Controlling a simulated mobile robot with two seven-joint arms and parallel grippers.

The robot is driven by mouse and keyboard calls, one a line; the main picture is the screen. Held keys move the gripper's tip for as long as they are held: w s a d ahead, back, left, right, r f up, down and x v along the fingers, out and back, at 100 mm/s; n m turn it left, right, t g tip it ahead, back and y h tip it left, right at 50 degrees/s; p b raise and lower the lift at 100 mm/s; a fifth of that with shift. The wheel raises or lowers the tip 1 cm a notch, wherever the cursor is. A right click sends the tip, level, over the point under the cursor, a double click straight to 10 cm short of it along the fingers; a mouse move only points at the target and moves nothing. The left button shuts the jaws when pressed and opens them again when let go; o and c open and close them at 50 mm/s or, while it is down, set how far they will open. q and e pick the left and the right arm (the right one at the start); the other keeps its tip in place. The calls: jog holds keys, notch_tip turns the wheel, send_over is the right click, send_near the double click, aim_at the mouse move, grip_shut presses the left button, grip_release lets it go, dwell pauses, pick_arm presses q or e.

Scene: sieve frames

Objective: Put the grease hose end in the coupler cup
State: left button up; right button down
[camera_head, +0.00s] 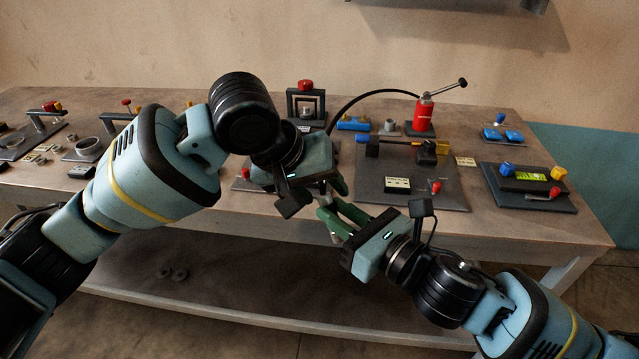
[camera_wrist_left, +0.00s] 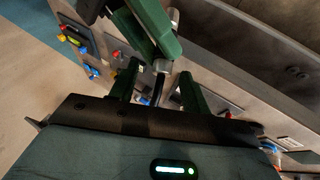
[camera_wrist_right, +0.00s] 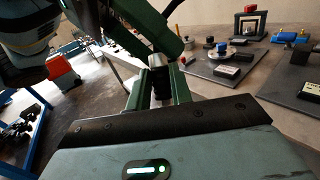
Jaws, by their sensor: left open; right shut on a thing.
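The red grease pump (camera_head: 424,113) stands at the back of the bench, and its black hose (camera_head: 372,94) arcs left and down behind my left gripper. The metal hose end (camera_wrist_right: 156,62) shows between my right gripper's fingers (camera_wrist_right: 160,88), which are shut on it. It also shows in the left wrist view (camera_wrist_left: 161,68). My left gripper (camera_head: 338,186) is open, its fingers (camera_wrist_left: 156,86) on either side of the hose end. The two grippers are close together in front of the bench. A small grey cup (camera_head: 389,127), apparently the coupler cup, stands left of the pump.
A dark plate (camera_head: 450,197) with a yellow-and-black fixture (camera_head: 430,150) lies right of the grippers. A blue block (camera_head: 353,124) and a black frame with a red knob (camera_head: 305,88) stand behind them. Another fixture plate (camera_head: 540,200) is at right. The bench's front edge (camera_head: 500,235) is just behind my right wrist.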

pick_arm(q)
jog(key=c, duration=0.9)
pick_arm(e)
jog(key=shift+s+a+r+y, duration=0.25)
jog(key=shift+s+a+y, duration=0.05)
jog(key=shift+s+a, duration=0.15)
pick_arm(q)
jog(key=shift+s, duration=0.15)
grip_shut()
pick_arm(e)
jog(key=c, duration=1.2)
grip_release()
jog(key=shift+d, duration=0.1)
jog(key=shift+o, duration=0.2)
jog(key=shift+d, duration=0.1)
jog(key=v, duration=0.7)
jog(key=shift+w+d, duration=0.15)
jog(key=shift+d, duration=0.15)
jog(key=d+f+m+h, duration=0.3)
jog(key=f+m+h, duration=0.3)
jog(key=f+m, duration=1.5)
jog(key=s+d+f+m+g+h, duration=0.2)
jog(key=s+d+f+m, duration=0.1)
jog(key=s+f+m, duration=0.4)
jog(key=s+d+f+m+g+h, duration=0.2)
jog(key=s+f+m, duration=0.6)
jog(key=m, duration=0.5)
jog(key=shift+d+f+g, duration=0.3)
jog(key=shift+d+f, duration=0.2)
jog(key=shift+f, duration=0.35)
